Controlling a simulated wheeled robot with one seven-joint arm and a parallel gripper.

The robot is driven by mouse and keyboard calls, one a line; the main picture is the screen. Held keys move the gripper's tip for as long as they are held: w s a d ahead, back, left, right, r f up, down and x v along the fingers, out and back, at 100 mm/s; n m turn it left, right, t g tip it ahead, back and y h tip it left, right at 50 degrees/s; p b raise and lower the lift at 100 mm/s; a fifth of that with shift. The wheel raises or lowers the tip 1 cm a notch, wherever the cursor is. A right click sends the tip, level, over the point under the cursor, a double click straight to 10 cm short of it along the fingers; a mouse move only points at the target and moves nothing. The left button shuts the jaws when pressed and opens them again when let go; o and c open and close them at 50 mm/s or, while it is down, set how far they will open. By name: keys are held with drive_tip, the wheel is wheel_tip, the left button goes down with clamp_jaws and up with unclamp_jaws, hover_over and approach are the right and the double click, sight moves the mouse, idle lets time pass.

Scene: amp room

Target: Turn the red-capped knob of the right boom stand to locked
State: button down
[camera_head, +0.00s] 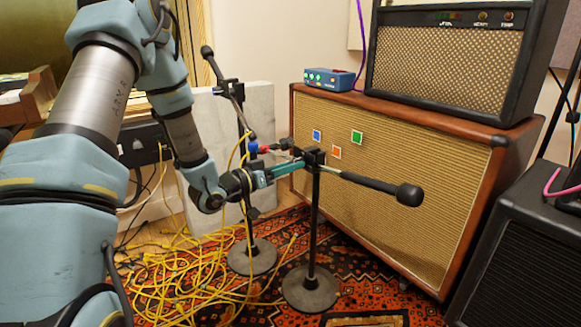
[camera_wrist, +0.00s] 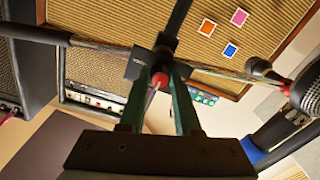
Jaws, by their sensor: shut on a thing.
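The right boom stand (camera_head: 315,215) stands upright in front of the large cabinet, with a black clutch block (camera_head: 313,156) at its top. The clutch also shows in the wrist view (camera_wrist: 150,62). Its red-capped knob (camera_wrist: 160,80) sits between my finger ends. My gripper (camera_head: 296,165) reaches the clutch from the left, with teal fingers. In the wrist view my gripper (camera_wrist: 161,76) is shut on the knob. The head view hides the knob behind the fingers. I cannot tell whether the knob is at locked.
The left stand (camera_head: 243,125) is close behind my gripper. The right stand's boom ends in a black cylinder (camera_head: 408,194) on the right. Yellow cables (camera_head: 190,270) lie tangled on the rug. A large cabinet (camera_head: 430,190) carries an amp (camera_head: 450,62) and a blue box (camera_head: 330,79).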

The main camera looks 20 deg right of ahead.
drive_tip(key=shift+f+m, duration=0.1)
drive_tip(key=shift+m, duration=0.2)
drive_tip(key=m+b, duration=1.3)
drive_tip(key=m, duration=0.4)
drive_tip(key=shift+w+m+b, duration=0.1)
drive_tip(key=shift+m+b, duration=0.2)
drive_tip(key=shift+b, duration=0.05)
idle(0.4)
drive_tip(key=c, duration=0.6)
unclamp_jaws()
drive_tip(key=shift+a, duration=0.15)
drive_tip(key=p+v, duration=0.3)
drive_tip(key=v, duration=0.7)
drive_tip(key=shift+a, duration=0.3)
